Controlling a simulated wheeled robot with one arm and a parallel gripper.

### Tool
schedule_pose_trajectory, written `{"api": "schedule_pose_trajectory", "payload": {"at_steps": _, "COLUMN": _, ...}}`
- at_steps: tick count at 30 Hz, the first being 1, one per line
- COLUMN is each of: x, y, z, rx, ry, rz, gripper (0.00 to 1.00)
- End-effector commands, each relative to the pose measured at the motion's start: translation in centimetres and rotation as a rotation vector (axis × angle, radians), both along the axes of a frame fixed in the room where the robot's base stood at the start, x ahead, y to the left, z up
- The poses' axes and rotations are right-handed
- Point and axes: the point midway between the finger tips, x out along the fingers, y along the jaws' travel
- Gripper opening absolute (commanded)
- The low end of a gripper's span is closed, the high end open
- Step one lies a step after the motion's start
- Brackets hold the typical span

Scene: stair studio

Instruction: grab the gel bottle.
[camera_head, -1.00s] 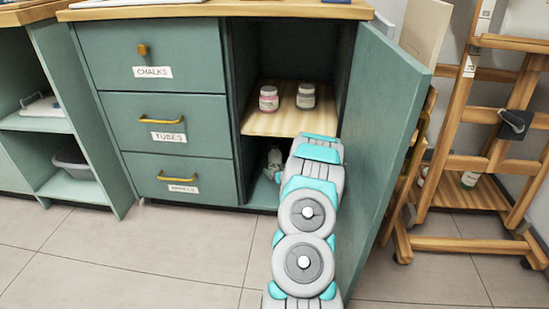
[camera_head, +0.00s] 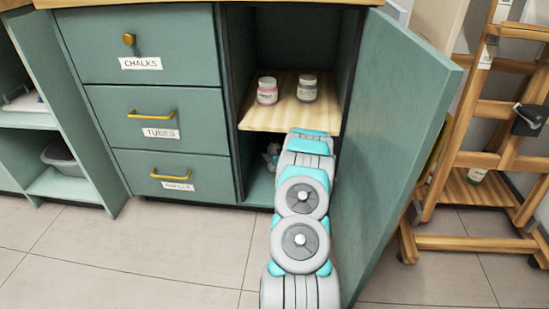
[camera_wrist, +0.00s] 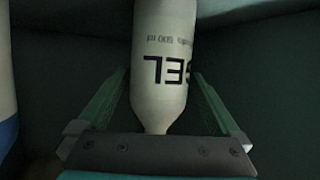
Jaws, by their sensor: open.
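The gel bottle (camera_wrist: 165,60) is pale, with dark upside-down lettering, and fills the middle of the wrist view. Its narrow end points toward my gripper's palm, and its far end runs off the top edge. My gripper (camera_wrist: 159,76) is open, with one green-tinted finger on each side of the bottle. A dark gap shows between the bottle and each finger lower down; contact at the tips is hard to tell. In the head view my arm reaches into the cabinet's lower compartment, and the gripper is hidden there.
A white and blue object (camera_wrist: 7,110) stands at the wrist view's left edge. Above my arm, a wooden shelf (camera_head: 262,118) bears a pink-labelled jar (camera_head: 267,91) and a grey jar (camera_head: 307,89). The open cabinet door (camera_head: 395,150) is close on the right; drawers (camera_head: 160,125) flank the left.

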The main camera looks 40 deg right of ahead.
Motion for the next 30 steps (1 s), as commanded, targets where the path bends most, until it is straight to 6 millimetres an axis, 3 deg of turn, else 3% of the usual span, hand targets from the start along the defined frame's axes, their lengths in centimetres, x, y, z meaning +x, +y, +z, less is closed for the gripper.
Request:
{"api": "schedule_pose_trajectory", "payload": {"at_steps": 3, "x": 1.1, "y": -0.5, "z": -1.4, "rx": 0.002, "ry": 0.006, "rz": 0.001, "gripper": 1.00}}
{"api": "schedule_pose_trajectory", "payload": {"at_steps": 9, "x": 2.4, "y": -1.2, "z": -1.7, "rx": 0.002, "ry": 0.004, "rz": 0.000, "gripper": 1.00}}
{"api": "schedule_pose_trajectory", "payload": {"at_steps": 18, "x": 2.7, "y": -1.3, "z": -1.7, "rx": 0.002, "ry": 0.003, "rz": 0.000, "gripper": 1.00}}
{"api": "schedule_pose_trajectory", "payload": {"at_steps": 30, "x": 2.7, "y": -1.3, "z": -1.7, "rx": 0.002, "ry": 0.003, "rz": 0.000, "gripper": 0.56}}
